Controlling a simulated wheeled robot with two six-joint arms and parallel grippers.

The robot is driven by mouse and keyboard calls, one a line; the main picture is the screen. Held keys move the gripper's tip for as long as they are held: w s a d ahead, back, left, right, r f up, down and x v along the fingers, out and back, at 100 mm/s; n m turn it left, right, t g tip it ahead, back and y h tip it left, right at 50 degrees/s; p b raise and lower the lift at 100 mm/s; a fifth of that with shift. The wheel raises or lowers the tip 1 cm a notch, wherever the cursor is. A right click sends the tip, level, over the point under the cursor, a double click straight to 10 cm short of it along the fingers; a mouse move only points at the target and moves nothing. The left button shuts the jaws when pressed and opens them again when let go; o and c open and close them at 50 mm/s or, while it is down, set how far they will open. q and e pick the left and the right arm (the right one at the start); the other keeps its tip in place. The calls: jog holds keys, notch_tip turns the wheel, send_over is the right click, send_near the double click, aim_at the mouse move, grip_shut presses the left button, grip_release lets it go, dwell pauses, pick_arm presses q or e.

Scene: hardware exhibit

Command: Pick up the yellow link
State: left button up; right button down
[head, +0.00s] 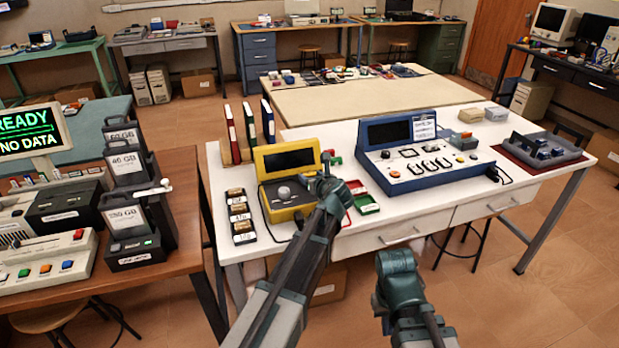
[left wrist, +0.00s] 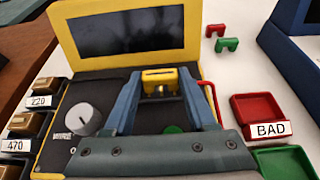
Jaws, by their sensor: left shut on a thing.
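The yellow link (left wrist: 160,76) is a small bridge-shaped piece in the left wrist view. It sits between the two blue-grey fingers of my left gripper (left wrist: 166,88), which are shut on it. The link is over the dark panel of the yellow tester (left wrist: 120,14); I cannot tell whether it touches the panel. In the head view my left gripper (head: 325,170) is at the right side of the yellow tester (head: 305,146), and the link is hidden there. My right arm is low in the head view, in front of the table; its fingers cannot be made out.
A red link (left wrist: 214,30) and a green link (left wrist: 227,45) lie behind a red tray marked BAD (left wrist: 256,105) and a green tray (left wrist: 285,162). Labelled parts (head: 239,215) stand left of the tester. A blue console (head: 425,160) stands to the right.

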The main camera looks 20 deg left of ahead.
pick_arm(q)
grip_shut()
jog(key=shift+r, duration=0.1)
